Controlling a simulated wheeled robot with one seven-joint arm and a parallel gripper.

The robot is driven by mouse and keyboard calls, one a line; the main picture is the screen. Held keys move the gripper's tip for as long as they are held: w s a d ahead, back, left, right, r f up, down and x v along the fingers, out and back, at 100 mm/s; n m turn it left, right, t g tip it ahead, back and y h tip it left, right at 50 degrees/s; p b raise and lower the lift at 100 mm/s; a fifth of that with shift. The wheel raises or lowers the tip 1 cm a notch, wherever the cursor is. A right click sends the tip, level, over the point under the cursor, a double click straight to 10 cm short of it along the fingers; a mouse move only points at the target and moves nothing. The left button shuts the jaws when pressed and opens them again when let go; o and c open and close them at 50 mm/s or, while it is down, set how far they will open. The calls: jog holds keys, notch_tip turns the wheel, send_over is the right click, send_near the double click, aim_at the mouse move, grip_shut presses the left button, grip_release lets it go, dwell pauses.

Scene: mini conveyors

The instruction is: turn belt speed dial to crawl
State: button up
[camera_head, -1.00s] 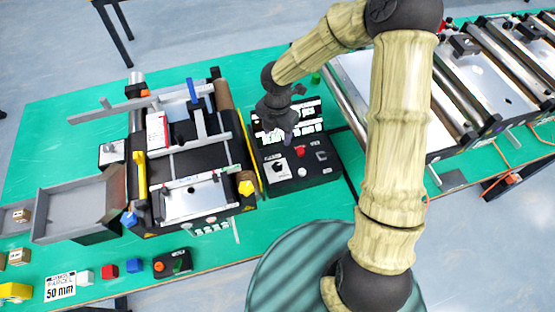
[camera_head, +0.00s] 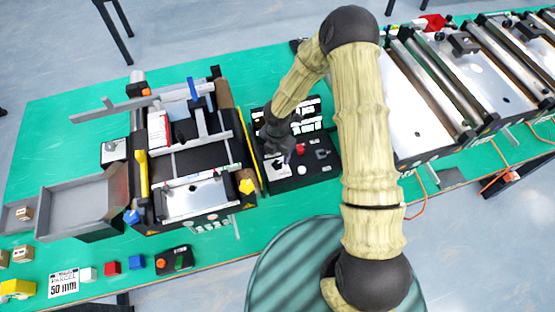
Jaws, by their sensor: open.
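The black control box (camera_head: 318,172) stands on the green table just right of the small conveyor. Its sloped front carries a red button (camera_head: 300,148), and its raised back panel has white lettering. The dark dial (camera_head: 279,166) on a pale plate sits at the box's front left; its setting is too small to read. My gripper (camera_head: 286,157) points down over the left part of the box, close above and behind the dial. It is open, and I see nothing held in it. I cannot tell whether its fingers touch the dial. My gripper hides part of the back panel and the dial's surroundings.
A grey tray (camera_head: 75,212) is further left. A small box with an orange button (camera_head: 172,261) lies in front. A larger roller conveyor (camera_head: 425,135) is at right.

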aim_at(277, 164)
notch_tip(277, 164, down, 5)
jog(key=shift+f+p, duration=0.15)
jog(key=shift+p, duration=0.2)
jog(key=c, duration=1)
